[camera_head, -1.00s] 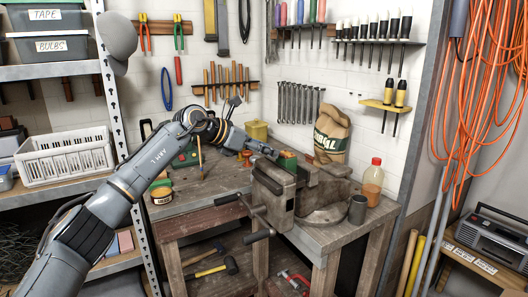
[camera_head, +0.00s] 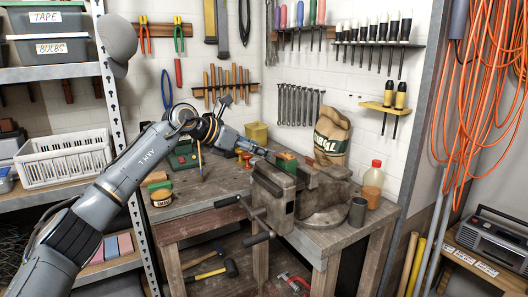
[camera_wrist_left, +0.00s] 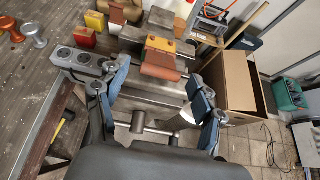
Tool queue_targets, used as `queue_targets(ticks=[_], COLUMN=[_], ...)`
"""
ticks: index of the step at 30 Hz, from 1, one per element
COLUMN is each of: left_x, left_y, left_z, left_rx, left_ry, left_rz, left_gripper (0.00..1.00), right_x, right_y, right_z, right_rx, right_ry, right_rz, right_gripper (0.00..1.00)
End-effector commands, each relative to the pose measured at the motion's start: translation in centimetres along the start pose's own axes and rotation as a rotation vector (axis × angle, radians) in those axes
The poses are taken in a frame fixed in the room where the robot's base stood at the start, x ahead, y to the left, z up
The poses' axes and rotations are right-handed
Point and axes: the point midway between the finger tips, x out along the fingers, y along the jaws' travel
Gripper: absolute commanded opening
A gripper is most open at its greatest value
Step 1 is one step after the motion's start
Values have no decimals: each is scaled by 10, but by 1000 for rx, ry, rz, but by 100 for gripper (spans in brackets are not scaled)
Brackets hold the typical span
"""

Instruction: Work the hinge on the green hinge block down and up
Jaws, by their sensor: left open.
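The hinge block (camera_head: 286,161) is held in the bench vise jaws. In the head view it shows a green side and a little orange on top. In the left wrist view a yellow plate with two reddish dots (camera_wrist_left: 162,45) lies on top, and a copper-brown leaf (camera_wrist_left: 159,67) slopes down from it toward me. My left gripper (camera_head: 262,151) is just left of the block. In the left wrist view its fingers (camera_wrist_left: 158,78) are apart, one to each side of the leaf and nearer to me. Contact with the leaf does not show. My right gripper is out of view.
The grey vise (camera_head: 272,198) with its handle fills the bench corner. A sack (camera_head: 332,135), an orange bottle (camera_head: 373,183) and a dark cup (camera_head: 357,211) stand behind and right of it.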

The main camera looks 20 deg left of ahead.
Motion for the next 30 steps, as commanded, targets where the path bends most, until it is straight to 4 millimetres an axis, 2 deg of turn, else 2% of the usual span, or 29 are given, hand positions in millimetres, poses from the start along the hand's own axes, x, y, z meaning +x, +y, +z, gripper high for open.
queue_targets(ticks=[1, 6, 12, 18, 30], left_x=[-13, -50, -82, -94, -94], left_y=[1, 1, 1, 0, 0], left_z=[-1, -1, -1, -1, -1], left_rx=[1, 0, -1, -2, -1], left_ry=[1, 1, 1, 2, 2], left_rz=[4, 4, 2, 0, 0], left_gripper=[68, 68, 68, 68, 68], right_x=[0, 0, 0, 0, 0], right_y=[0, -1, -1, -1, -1], right_z=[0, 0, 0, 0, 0], right_rx=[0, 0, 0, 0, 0], right_ry=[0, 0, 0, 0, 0], right_rz=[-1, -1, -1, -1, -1], right_gripper=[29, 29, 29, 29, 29])
